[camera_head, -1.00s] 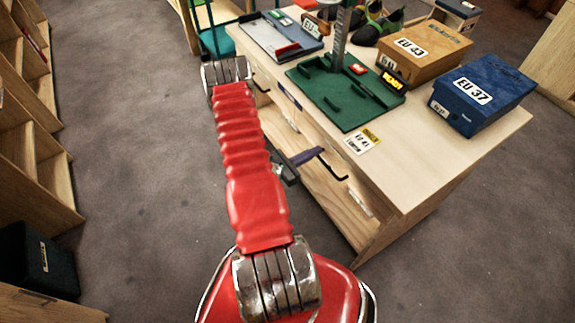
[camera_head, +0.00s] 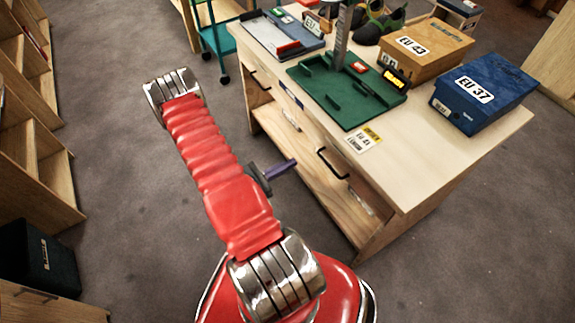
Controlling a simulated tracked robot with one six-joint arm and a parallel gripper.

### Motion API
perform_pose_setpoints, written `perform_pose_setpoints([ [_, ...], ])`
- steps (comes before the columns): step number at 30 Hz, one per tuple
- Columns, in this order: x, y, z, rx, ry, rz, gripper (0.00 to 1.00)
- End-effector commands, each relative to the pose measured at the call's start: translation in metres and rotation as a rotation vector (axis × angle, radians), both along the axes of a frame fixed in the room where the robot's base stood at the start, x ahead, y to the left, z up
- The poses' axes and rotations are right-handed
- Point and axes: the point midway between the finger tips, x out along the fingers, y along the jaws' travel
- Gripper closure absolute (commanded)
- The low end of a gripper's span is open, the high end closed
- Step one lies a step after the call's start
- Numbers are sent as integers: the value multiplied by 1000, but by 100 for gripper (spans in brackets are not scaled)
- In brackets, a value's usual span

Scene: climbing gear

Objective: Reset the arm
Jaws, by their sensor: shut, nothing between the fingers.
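My red arm (camera_head: 205,160) reaches up and left from my body over the grey carpet. My gripper (camera_head: 288,164) shows only in part beside the arm, as a dark body with a narrow purple end pointing right. It looks shut and empty, in front of the wooden workbench (camera_head: 440,165) and below its top. The rest of the gripper is hidden behind the red arm.
The workbench holds a green tray (camera_head: 345,112), a blue box marked EU 37 (camera_head: 510,82), a tan box marked EU 43 (camera_head: 430,62) and shoes (camera_head: 385,27). Its front has black handles (camera_head: 332,162). Wooden shelves (camera_head: 30,130) stand left. Carpet lies clear between.

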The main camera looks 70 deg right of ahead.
Motion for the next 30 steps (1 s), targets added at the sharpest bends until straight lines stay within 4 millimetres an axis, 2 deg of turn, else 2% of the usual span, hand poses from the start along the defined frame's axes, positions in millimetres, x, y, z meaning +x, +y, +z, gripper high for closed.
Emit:
perform_pose_setpoints([
  [25,-1,1,-3,15,0,-7,100],
  [30,-20,17,-12,61,-5,-92,100],
])
